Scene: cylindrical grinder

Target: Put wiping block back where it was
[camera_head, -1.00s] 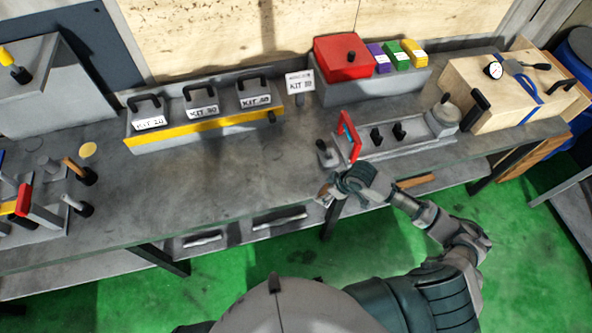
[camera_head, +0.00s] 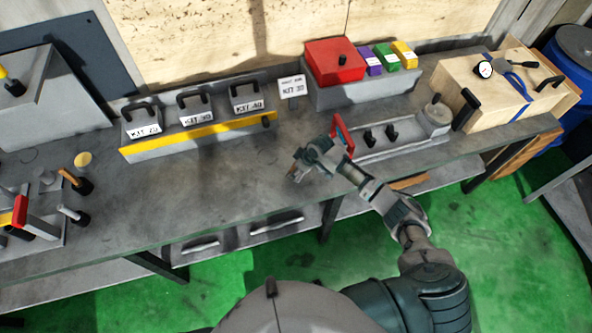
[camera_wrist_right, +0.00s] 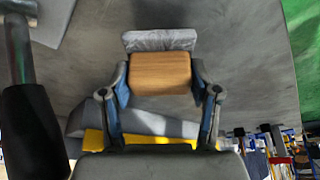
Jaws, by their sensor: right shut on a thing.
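The wiping block (camera_wrist_right: 160,73) is a wooden block with a grey-white pad on its far side. In the right wrist view it sits between the two fingers of my right gripper (camera_wrist_right: 161,88), which is shut on it. In the head view my right gripper (camera_head: 297,172) is above the bench, left of the grey tray (camera_head: 405,148) with the red bracket (camera_head: 342,133). Only a small brown bit of the block shows there; the wrist hides the rest. I cannot tell whether the block touches the bench. My left gripper is not in view.
A kit rack with a yellow strip (camera_head: 200,135) stands behind the gripper. A red box (camera_head: 335,62) and a wooden case (camera_head: 500,100) are at the back right. A tool tray (camera_head: 50,235) is at the left. The bench (camera_head: 190,190) is clear between.

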